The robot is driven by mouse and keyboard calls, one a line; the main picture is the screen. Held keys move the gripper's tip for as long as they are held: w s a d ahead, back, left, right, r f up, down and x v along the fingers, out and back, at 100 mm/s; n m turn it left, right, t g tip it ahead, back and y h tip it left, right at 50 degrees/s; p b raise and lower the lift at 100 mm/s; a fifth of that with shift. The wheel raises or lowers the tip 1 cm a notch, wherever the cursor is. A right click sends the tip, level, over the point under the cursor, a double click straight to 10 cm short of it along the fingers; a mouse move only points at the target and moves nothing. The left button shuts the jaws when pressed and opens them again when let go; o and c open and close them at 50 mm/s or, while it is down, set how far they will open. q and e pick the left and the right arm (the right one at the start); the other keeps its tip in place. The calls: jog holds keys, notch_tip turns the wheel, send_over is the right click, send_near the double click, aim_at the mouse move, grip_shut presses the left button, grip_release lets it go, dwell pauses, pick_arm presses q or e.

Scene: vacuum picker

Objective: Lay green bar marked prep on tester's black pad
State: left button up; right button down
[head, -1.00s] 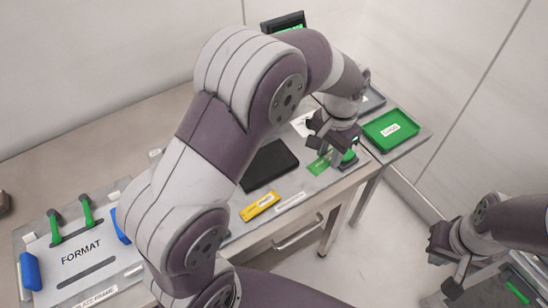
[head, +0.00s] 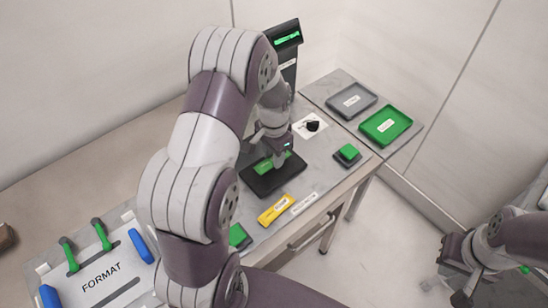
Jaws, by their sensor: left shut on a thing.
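The green bar (head: 263,166) is between the fingers of my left gripper (head: 275,160), which is shut on it. The bar is over the tester's black pad (head: 292,174), and its ends show on both sides of the gripper. I cannot tell whether the bar touches the pad. Its prep marking is not readable here. The tester's dark upright (head: 289,72) with a lit green display (head: 287,39) stands behind the pad. My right gripper (head: 450,288) is at the lower right, away from the table; its finger opening is unclear.
A yellow labelled bar (head: 274,209) lies in front of the pad. A green button on a dark base (head: 347,153) is to the right. A grey tray (head: 340,110) and a green tray (head: 402,136) lie at the right. The FORMAT plate (head: 75,292) is at the left.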

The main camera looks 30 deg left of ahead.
pick_arm(q)
notch_tip(320, 180, down, 2)
jog(key=shift+w+f, duration=0.1)
jog(key=shift+f, duration=0.1)
jog(key=shift+f, duration=0.15)
jog(key=o, duration=1)
